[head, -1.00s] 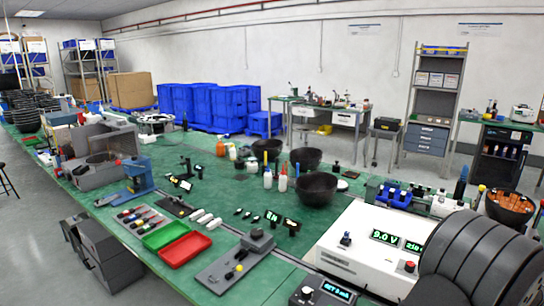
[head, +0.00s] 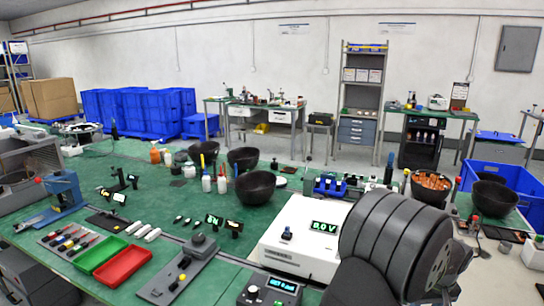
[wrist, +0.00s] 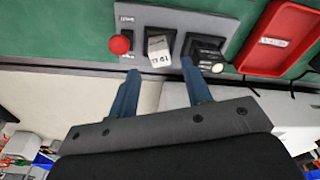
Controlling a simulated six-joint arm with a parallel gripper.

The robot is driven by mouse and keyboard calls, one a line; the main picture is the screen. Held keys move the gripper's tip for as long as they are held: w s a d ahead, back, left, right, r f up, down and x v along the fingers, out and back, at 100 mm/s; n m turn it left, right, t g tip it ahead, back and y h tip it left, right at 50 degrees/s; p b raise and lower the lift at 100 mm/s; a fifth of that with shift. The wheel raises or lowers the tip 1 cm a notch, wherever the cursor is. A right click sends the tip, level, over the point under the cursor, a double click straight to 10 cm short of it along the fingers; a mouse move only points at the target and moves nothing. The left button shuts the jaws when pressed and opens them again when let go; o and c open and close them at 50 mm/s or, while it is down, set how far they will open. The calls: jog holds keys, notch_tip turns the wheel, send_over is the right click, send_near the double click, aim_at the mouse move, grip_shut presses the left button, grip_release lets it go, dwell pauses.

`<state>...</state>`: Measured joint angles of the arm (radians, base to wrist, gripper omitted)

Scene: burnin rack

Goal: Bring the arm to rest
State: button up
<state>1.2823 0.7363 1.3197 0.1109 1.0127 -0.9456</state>
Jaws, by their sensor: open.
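My gripper (wrist: 160,67) shows in the wrist view with its two blue fingers apart and nothing between them. The fingertips reach toward a grey fixture plate (wrist: 228,30) that carries a red button (wrist: 120,44), a white block (wrist: 158,48) and a black part (wrist: 205,50). I cannot tell how far the fingers are from it. In the head view, a dark ribbed part of my arm fills the lower right, and my gripper does not show.
A white power unit (head: 285,248) with a green display stands beside my arm. A red tray (head: 123,266), a green tray (head: 98,255) and a grey plate with a knob (head: 178,272) lie at the bench front. Black bowls (head: 255,188) and bottles stand mid-bench; a blue crate (head: 530,200) is right.

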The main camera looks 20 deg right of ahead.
jog(key=f, duration=0.5)
jog(key=shift+w+d+f, duration=0.1)
jog(key=shift+w+f, duration=0.15)
jog(key=shift+f, duration=0.05)
jog(key=r, duration=0.4)
jog(key=shift+s+r, duration=0.2)
jog(key=shift+r, duration=0.15)
jog(key=s+a+r, duration=0.2)
jog(key=s+r, duration=0.5)
jog(key=s, duration=0.4)
jog(key=s+a+f+m, duration=0.15)
jog(key=s+a, duration=0.35)
jog(key=a, duration=0.5)
jog(key=s+a+f+m, duration=0.1)
jog(key=s+a+m, duration=0.3)
jog(key=a, duration=0.5)
jog(key=w+d+f, duration=0.1)
jog(key=w+f, duration=0.3)
jog(key=w, duration=0.2)
jog(key=shift+d+f+n, duration=0.15)
jog(key=shift+d+n, duration=0.15)
jog(key=shift+n, duration=0.15)
